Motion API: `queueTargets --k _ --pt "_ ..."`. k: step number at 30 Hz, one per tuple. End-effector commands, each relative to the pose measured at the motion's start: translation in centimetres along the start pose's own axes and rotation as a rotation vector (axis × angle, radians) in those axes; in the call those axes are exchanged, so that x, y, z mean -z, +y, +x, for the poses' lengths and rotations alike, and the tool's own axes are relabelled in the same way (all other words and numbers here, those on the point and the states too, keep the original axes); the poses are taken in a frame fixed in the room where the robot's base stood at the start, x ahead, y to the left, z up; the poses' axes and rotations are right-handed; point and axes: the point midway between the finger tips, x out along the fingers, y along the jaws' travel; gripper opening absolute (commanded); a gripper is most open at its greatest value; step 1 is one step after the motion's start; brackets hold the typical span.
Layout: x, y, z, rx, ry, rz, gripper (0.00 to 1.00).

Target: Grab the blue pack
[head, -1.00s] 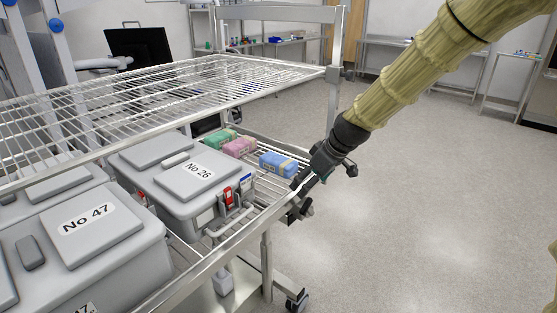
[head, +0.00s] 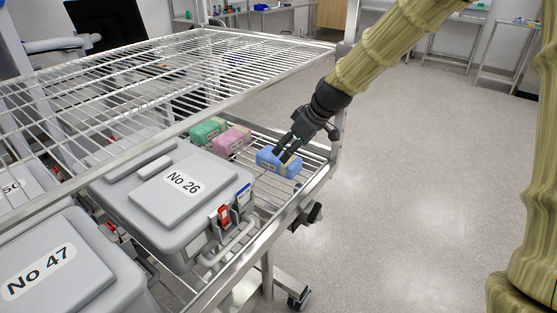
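The blue pack (head: 267,162) lies on the lower wire shelf of the cart, near its right end, with a pale band around it. My gripper (head: 284,153) is over the blue pack, coming from the upper right, and its fingers cover part of the pack's top. The two dark fingers look spread apart, with blue showing between and beside them. I cannot tell whether they touch the pack.
A pink pack (head: 232,139) and a green pack (head: 208,130) lie left of the blue one. A grey case marked No 26 (head: 150,222) stands in front of them. The upper wire shelf (head: 200,75) overhangs at left. The cart's metal edge rail (head: 262,243) runs along the front. Open floor lies right.

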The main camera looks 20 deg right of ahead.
Motion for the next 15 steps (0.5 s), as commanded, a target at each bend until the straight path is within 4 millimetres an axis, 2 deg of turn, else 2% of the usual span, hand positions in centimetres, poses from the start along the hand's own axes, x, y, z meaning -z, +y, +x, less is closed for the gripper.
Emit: queueTargets --k 4,11,15 --pt "0.4 0.3 2.2 0.005 -0.008 -0.001 0.89" --pt "0.5 0.3 3.1 0.006 -0.007 0.0 0.89" --pt "0.6 0.3 4.5 0.007 -0.01 -0.001 0.89"
